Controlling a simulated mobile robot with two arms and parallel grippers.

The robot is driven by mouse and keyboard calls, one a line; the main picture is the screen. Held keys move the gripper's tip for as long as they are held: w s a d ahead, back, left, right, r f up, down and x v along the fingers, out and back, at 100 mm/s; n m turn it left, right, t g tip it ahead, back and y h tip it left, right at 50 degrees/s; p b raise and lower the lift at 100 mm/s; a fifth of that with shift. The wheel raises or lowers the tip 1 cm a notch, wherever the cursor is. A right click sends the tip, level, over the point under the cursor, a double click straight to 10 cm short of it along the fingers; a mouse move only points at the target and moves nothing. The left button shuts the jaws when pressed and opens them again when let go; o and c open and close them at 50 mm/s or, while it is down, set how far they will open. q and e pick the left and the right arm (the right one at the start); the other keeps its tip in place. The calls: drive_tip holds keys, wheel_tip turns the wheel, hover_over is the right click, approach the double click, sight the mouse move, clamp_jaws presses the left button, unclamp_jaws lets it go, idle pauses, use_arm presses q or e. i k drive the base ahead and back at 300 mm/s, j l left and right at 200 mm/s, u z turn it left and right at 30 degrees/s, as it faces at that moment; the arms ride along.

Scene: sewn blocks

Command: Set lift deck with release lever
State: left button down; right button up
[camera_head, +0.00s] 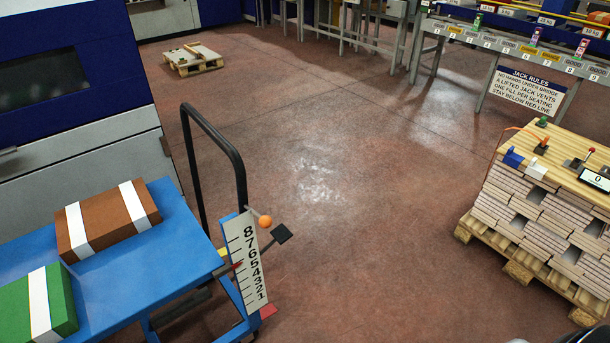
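The blue lift deck (150,262) stands at the left and is cut off by the frame edge. A lever with an orange ball knob (265,221), which looks like the release lever, sticks out near the scale top. A small red-and-yellow piece beside the scale is partly hidden. Neither gripper shows.
A black push handle (238,160) rises behind the deck. A pallet of stacked pale blocks (550,215) with small levers and a display on top stands at the right. A rules sign (527,91) hangs at the back bench. The middle floor is clear.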

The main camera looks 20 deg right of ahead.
sight(265, 221)
drive_tip(key=i+l, duration=0.1)
drive_tip(key=l, duration=0.25)
drive_tip(key=i+l, duration=0.1)
drive_tip(key=l, duration=0.25)
drive_tip(key=i+l, duration=0.1)
drive_tip(key=l, duration=0.55)
drive_tip(key=i, duration=0.05)
